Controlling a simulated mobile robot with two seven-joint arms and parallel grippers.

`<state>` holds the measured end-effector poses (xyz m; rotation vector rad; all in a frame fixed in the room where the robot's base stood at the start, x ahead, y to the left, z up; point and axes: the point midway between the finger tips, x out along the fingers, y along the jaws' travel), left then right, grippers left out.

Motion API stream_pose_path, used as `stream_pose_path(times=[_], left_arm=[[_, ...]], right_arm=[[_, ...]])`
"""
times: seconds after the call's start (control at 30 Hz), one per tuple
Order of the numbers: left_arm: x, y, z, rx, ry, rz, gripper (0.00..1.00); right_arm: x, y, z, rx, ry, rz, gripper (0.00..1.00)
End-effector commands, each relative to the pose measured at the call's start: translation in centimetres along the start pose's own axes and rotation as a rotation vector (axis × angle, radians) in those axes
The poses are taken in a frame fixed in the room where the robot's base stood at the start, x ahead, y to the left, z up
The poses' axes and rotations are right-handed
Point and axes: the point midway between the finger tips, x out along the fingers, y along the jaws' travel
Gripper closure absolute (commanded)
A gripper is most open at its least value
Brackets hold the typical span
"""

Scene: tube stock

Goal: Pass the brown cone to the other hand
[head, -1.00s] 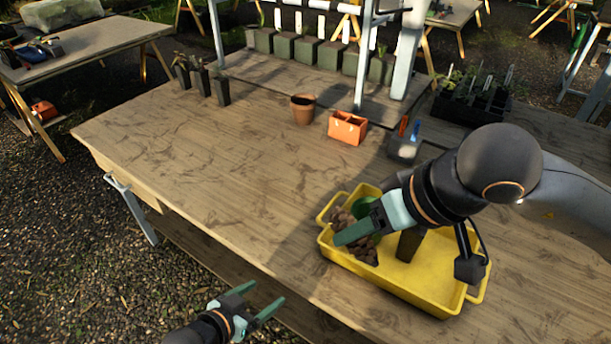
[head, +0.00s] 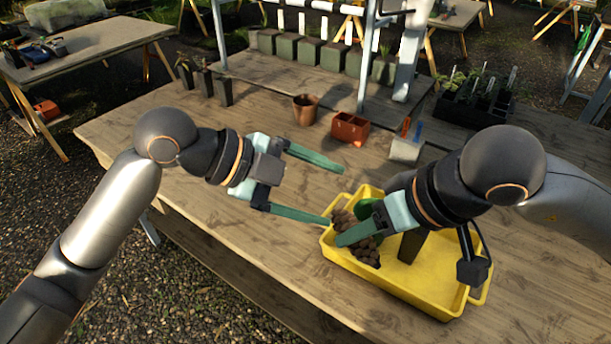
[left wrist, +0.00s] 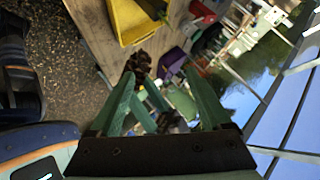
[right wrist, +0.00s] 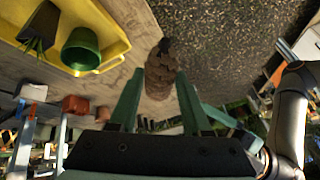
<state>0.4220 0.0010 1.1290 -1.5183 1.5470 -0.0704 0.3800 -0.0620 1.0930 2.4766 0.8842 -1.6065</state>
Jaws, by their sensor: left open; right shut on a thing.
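The brown cone (head: 368,252) is scaly and elongated, held by my right gripper (head: 346,237) over the left end of the yellow tray. One right finger crosses in front of its middle. In the right wrist view the cone (right wrist: 160,72) sits between the right fingertips. My left gripper (head: 336,195) is open and empty, its fingers pointing right toward the cone's left end. In the left wrist view the cone (left wrist: 138,65) lies beyond the open left fingers, with the right fingers across it. I cannot tell the exact gap.
The yellow tray (head: 432,298) holds a green pot (head: 365,208) and a dark square pot (head: 410,246). Behind stand a terracotta pot (head: 305,110), an orange two-cell pot (head: 350,129) and a grey container (head: 405,150). The table's left part is clear beneath my left arm.

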Motion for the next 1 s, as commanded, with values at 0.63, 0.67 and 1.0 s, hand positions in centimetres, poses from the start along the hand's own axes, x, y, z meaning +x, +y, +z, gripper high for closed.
stream_pose_path(times=[0.63,0.67,1.0], left_arm=[[-5.8,0.1,-5.7,0.545,-0.293,0.301,0.18],[-5.8,0.1,-5.7,0.551,-0.298,0.306,0.18],[-2.5,1.0,-4.4,0.556,-0.303,0.316,0.18]], right_arm=[[0.0,0.0,0.0,0.000,0.000,0.000,1.00],[0.0,0.0,0.0,0.000,0.000,0.000,1.00],[0.0,0.0,0.0,0.000,0.000,0.000,1.00]])
